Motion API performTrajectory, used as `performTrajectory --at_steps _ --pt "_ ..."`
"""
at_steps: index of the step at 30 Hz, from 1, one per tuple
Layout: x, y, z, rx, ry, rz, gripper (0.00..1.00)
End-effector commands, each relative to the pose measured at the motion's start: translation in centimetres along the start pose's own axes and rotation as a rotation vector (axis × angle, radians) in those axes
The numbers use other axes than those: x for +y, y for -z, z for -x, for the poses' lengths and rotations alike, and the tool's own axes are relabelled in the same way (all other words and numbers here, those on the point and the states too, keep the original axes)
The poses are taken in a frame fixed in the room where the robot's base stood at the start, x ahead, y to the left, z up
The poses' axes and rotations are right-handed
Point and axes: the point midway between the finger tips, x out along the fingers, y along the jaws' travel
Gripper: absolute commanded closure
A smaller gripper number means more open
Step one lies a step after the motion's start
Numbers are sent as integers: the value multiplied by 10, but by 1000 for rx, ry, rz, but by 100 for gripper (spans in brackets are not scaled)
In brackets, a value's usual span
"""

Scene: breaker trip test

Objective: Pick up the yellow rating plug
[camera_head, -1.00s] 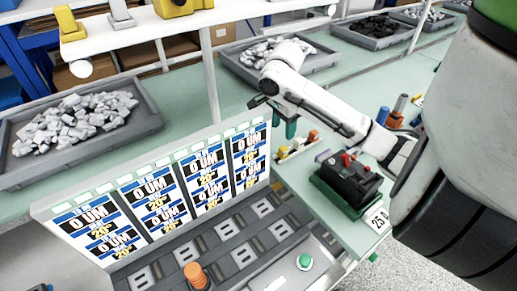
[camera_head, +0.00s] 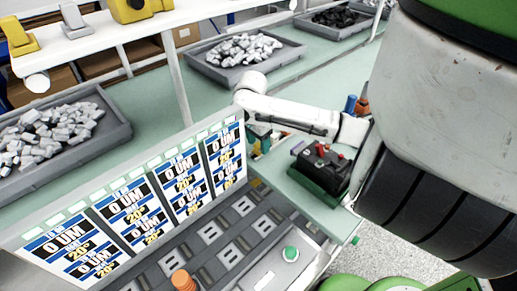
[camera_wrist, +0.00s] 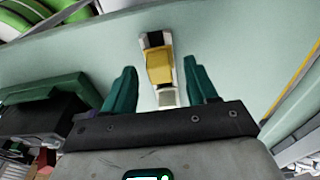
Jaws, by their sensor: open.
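The yellow rating plug (camera_wrist: 160,66) shows in the wrist view, in a narrow white and dark holder on the pale green surface. My gripper (camera_wrist: 159,76) is open, with one green finger on either side of the plug's line. The fingers look apart from the plug, and nothing is held. In the head view my gripper (camera_head: 260,138) is low, close to the right edge of the display panel, which partly hides it. I cannot make out the yellow plug in the head view.
The display panel (camera_head: 133,212) stands left of my gripper. A black device with red parts (camera_head: 322,168) sits on a green base to its right; its dark body also shows at left in the wrist view (camera_wrist: 40,122). Grey bins (camera_head: 205,72) of pale pieces stand behind.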

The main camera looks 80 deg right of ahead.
Motion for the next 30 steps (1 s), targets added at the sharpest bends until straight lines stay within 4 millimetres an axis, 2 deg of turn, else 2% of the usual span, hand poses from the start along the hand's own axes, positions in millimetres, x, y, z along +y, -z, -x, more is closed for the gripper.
performTrajectory --at_steps 2,19,30 --pt "0 0 0 0 0 0 44" --pt "0 0 1 0 1 1 98" --pt "0 0 3 -1 2 1 100"
